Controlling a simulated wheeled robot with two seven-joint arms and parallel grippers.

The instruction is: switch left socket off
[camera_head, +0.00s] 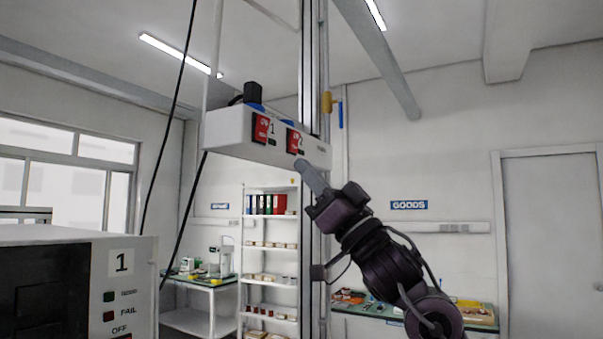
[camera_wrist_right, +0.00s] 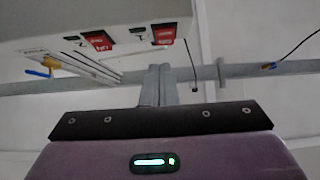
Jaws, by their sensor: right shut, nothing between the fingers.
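A white socket box (camera_head: 225,128) hangs high on the column, with two red switches on its front. The left switch (camera_head: 261,128) is beside the label 1, and the right switch (camera_head: 293,141) is beside the label 2. A black plug (camera_head: 252,92) stands on top of the box at the left. My right gripper (camera_head: 301,166) is shut and empty, its tips just below the box under the right switch. In the right wrist view the box is upside down, with the left switch (camera_wrist_right: 162,34) above the shut fingers (camera_wrist_right: 159,72). I cannot tell any contact. My left gripper is not in view.
A white tester marked 1 (camera_head: 121,262) fills the lower left. Black cables hang left of the column. A yellow valve with a blue handle (camera_head: 340,115) is on a pipe right of the box. Shelves (camera_head: 270,217) and tables stand behind.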

